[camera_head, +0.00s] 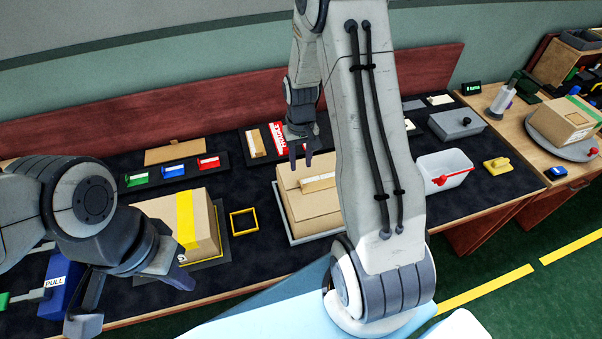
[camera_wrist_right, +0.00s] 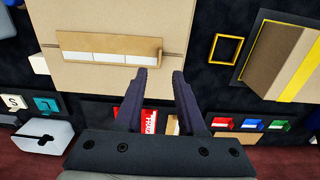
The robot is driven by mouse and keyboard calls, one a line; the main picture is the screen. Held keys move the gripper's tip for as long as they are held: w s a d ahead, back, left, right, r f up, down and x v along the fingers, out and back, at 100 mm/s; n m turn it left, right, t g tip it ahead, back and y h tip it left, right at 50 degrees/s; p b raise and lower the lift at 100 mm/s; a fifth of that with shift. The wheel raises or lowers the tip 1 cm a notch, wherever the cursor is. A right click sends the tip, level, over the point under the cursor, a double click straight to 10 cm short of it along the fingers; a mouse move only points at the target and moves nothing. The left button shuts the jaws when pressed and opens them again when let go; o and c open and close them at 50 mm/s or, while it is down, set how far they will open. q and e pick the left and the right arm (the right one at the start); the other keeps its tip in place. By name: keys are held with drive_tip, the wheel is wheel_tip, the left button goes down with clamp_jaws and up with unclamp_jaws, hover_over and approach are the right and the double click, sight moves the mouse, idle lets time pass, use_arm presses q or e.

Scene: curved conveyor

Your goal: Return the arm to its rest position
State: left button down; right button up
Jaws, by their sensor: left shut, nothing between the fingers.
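My left gripper (camera_head: 182,279) hangs low at the left, in front of a taped cardboard box (camera_head: 203,222). Its visible finger shows nothing held, and part of it is hidden by the wrist. My right gripper (camera_head: 301,162) points down over a second cardboard box (camera_head: 307,212) near the middle of the bench. In the right wrist view, its two dark fingers (camera_wrist_right: 161,72) are apart with nothing between them. The small tan holder with white pieces (camera_wrist_right: 110,48) lies on that box, beyond the fingertips. My right upper arm hides part of the bench.
Green, blue and red small bins (camera_head: 173,171) stand at the back left. A yellow square frame (camera_head: 244,222) lies between the boxes. A white bin (camera_head: 445,166) with a red-handled item and a grey case (camera_head: 456,124) stand right. A blue block marked PULL (camera_head: 62,285) is front left.

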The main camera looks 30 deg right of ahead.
wheel_tip(320, 180, up, 2)
drive_tip(key=shift+r, duration=0.1)
idle(0.5)
drive_tip(key=s+a+r+n, duration=0.2)
drive_tip(key=s+a+r, duration=0.2)
drive_tip(key=a, duration=0.5)
drive_tip(key=s+a+r+n, duration=0.3)
drive_tip(key=a+r, duration=0.2)
drive_tip(key=a, duration=0.3)
drive_tip(key=s+a+r+n, duration=0.2)
drive_tip(key=s+a, duration=0.1)
drive_tip(key=s, duration=0.5)
drive_tip(key=s+a+r+n+y+b, duration=0.1)
drive_tip(key=s+a, duration=0.3)
drive_tip(key=s, duration=0.4)
drive_tip(key=shift+s+a+r+n, duration=0.2)
drive_tip(key=shift+r+n, duration=0.25)
drive_tip(key=shift+n, duration=0.45)
drive_tip(key=shift+d, duration=0.1)
